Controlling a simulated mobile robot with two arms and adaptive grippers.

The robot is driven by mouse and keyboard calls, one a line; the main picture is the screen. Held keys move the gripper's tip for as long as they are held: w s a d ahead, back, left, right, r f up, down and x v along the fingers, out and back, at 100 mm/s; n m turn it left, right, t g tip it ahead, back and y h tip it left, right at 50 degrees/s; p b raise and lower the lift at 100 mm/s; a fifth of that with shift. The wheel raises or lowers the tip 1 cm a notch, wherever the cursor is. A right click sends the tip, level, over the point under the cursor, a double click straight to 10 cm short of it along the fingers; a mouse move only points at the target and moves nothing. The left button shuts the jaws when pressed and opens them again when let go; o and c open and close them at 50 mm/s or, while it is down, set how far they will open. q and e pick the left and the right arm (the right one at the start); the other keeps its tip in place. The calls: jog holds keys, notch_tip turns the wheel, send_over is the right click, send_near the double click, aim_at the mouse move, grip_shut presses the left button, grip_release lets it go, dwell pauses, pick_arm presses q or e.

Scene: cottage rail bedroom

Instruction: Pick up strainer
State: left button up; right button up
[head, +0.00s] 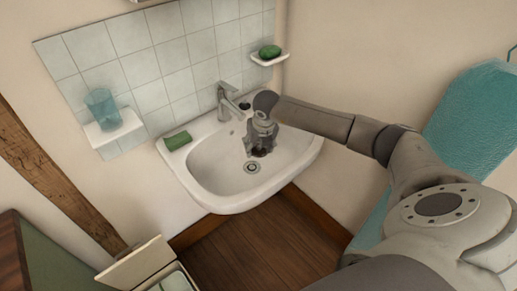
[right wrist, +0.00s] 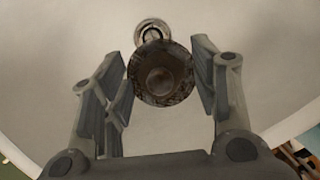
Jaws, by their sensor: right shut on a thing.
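The strainer (right wrist: 163,75) is a small round cup with a brown, mottled rim, seen from above in the right wrist view. It is between the two fingers of my right gripper (right wrist: 160,80), which is shut on it. In the head view my right gripper (head: 261,146) points down into the white sink basin (head: 215,165). A dark bit of the strainer (head: 260,152) shows below its fingers, close to the drain (head: 251,168). In the right wrist view the strainer partly covers the drain (right wrist: 152,28). My left gripper is not in view.
A tap (head: 227,100) stands at the basin's back, left of my right gripper. A green sponge (head: 178,140) lies on the sink's left rim. A glass (head: 101,106) and a green soap (head: 269,51) sit on wall shelves.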

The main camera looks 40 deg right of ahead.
notch_tip(320, 180, up, 3)
jog(key=shift+r+p, duration=0.2)
jog(key=shift+p, duration=0.5)
jog(key=shift+r+p, duration=1.3)
